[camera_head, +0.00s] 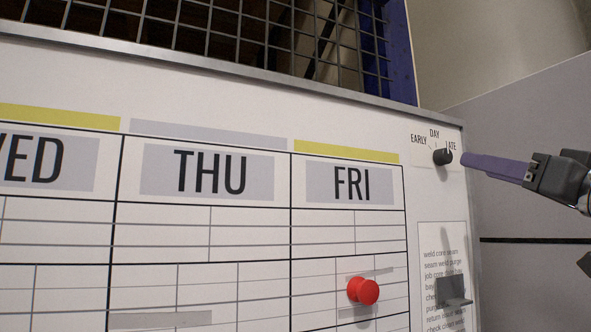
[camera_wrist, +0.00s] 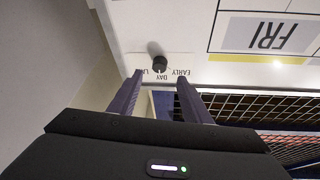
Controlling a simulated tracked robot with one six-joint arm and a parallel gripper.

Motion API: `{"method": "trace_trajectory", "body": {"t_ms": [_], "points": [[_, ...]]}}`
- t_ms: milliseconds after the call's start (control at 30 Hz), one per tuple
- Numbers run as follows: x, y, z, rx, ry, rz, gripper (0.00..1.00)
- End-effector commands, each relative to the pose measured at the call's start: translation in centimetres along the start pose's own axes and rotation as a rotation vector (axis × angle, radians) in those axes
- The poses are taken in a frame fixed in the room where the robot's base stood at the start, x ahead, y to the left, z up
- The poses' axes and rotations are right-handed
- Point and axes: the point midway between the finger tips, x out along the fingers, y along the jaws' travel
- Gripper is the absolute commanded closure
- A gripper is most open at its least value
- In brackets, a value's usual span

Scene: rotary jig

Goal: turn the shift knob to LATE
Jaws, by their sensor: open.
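The shift knob (camera_head: 442,157) is a small black round knob at the upper right corner of the white board, below the labels EARLY, DAY and LATE. I cannot make out which label it points to. My gripper (camera_head: 464,160) has purple fingers and comes in from the right, with its tips close to the knob's right side. In the wrist view, which shows the board upside down, the knob (camera_wrist: 158,64) lies just beyond and between the two parted fingertips (camera_wrist: 160,77). The gripper is open and empty; no contact with the knob is visible.
The whiteboard (camera_head: 205,220) carries a weekly grid, with a red round magnet (camera_head: 363,290) under FRI. A printed sheet (camera_head: 440,240) with a grey clip (camera_head: 453,291) is below the knob. A wire mesh (camera_head: 250,38) runs above the board. Grey wall lies to the right.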

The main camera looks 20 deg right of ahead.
Motion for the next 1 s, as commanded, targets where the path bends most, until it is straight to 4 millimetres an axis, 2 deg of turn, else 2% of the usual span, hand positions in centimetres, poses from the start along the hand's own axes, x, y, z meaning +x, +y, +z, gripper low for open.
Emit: {"method": "trace_trajectory", "body": {"t_ms": [600, 800, 1000], "points": [[6.8, 0.1, 0.0, 0.001, -0.001, -0.001, 0.56], [7.9, 0.1, 0.0, 0.000, 0.000, 0.001, 0.56], [8.1, 0.1, 0.0, -0.001, 0.000, 0.002, 0.56]]}}
